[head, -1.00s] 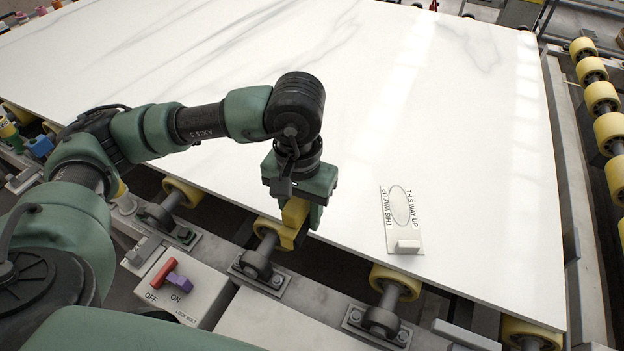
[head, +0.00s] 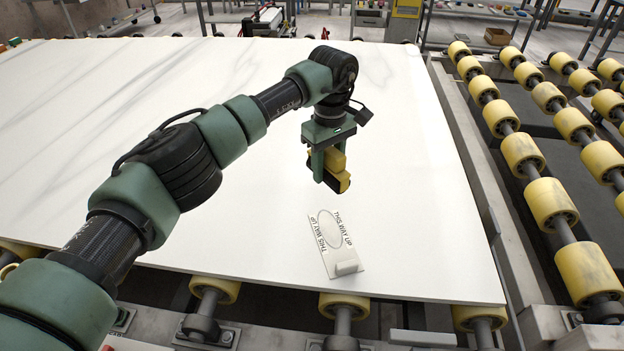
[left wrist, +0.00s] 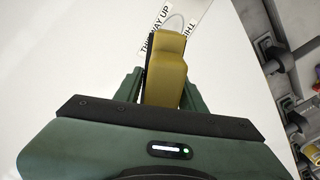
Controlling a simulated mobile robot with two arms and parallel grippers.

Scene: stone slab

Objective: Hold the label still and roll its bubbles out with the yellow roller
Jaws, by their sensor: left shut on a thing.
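The label (head: 348,256) lies on the white stone slab (head: 230,190) near its front edge. My left gripper (head: 329,168) is shut on the yellow roller (head: 337,160), above the slab and beyond the label. The roller's dark lower part shows beneath the fingers; contact with the slab is unclear. In the left wrist view the roller (left wrist: 167,75) sits between the fingers and hides part of the label (left wrist: 196,12). My right gripper is not in view.
Yellow conveyor rollers (head: 522,155) on a metal frame run along the slab's right side. More rollers (head: 344,304) show below its front edge. The slab is clear around the label.

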